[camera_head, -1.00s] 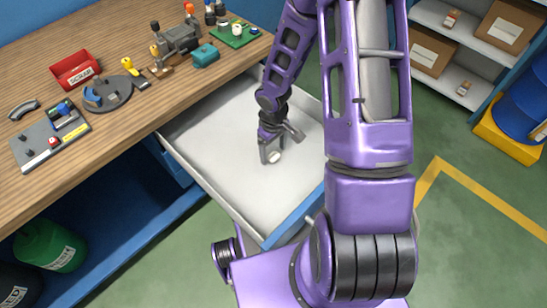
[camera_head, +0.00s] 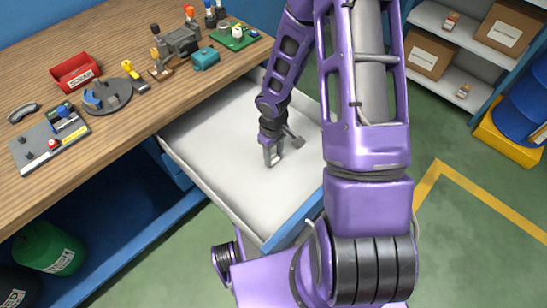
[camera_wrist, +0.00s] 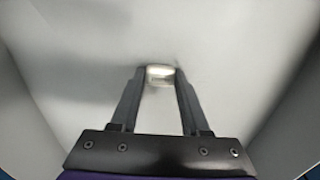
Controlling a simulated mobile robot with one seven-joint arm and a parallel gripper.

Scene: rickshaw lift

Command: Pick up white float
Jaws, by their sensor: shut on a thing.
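My gripper (camera_head: 270,160) is low inside the open white drawer, pointing down. In the wrist view my gripper (camera_wrist: 160,76) has its two fingers closed in on the small white float (camera_wrist: 159,72), which sits between the fingertips. The float is pale and bright on top. In the head view the fingers hide most or all of the float. I cannot tell whether it touches the drawer floor.
The drawer (camera_head: 215,200) has raised walls around the gripper and looks otherwise empty. The wooden workbench (camera_head: 120,120) beside it holds a red bin (camera_head: 75,72), a grey vise (camera_head: 175,48) and a green board (camera_head: 234,36). Shelves with boxes (camera_head: 430,52) stand at the right.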

